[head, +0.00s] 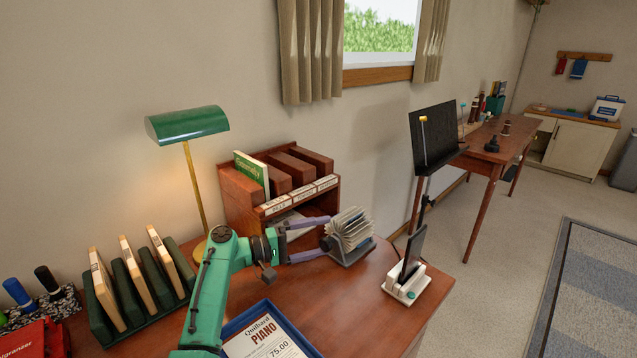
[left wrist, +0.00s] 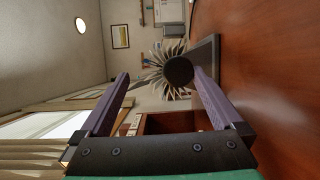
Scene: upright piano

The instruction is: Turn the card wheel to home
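The card wheel (head: 350,229), a rotary file of pale fanned cards on a grey base, stands on the wooden desk right of the paper sorter. In the left wrist view the wheel (left wrist: 160,74) shows side-on, with a round dark knob (left wrist: 178,70) at its centre. My left gripper (head: 328,234) is open, its two purple fingers pointing at the wheel's left side. In the wrist view the right-hand finger lies close beside the knob, and the other is well to its left. I cannot tell whether either finger touches. My right gripper is out of view.
A wooden sorter (head: 232,205) with binders stands behind my left gripper. A green lamp (head: 188,124) is at the back left. A blue tray (head: 237,326) with a piano paper lies in front. A white phone stand (head: 404,285) stands right of the wheel.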

